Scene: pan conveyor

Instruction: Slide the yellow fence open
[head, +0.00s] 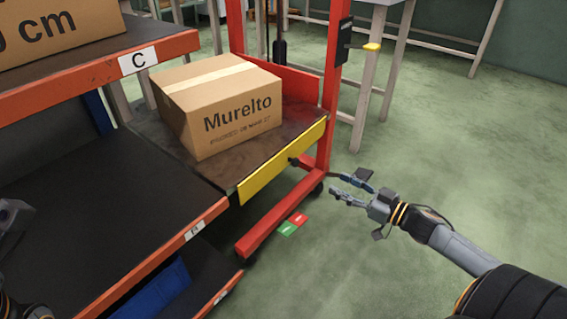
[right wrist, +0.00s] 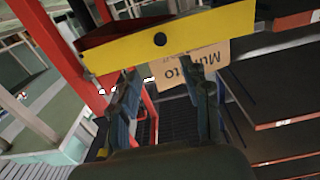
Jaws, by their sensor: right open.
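The yellow fence (head: 282,163) is a flat panel along the front edge of the dark platform.
A cardboard box (head: 215,105) marked "Murelto" stands on the platform behind the fence. A red upright frame (head: 332,90) rises beside it, with a red foot (head: 275,215) below. Dark shelves (head: 90,215) fill the left. The green floor (head: 450,160) on the right is open.

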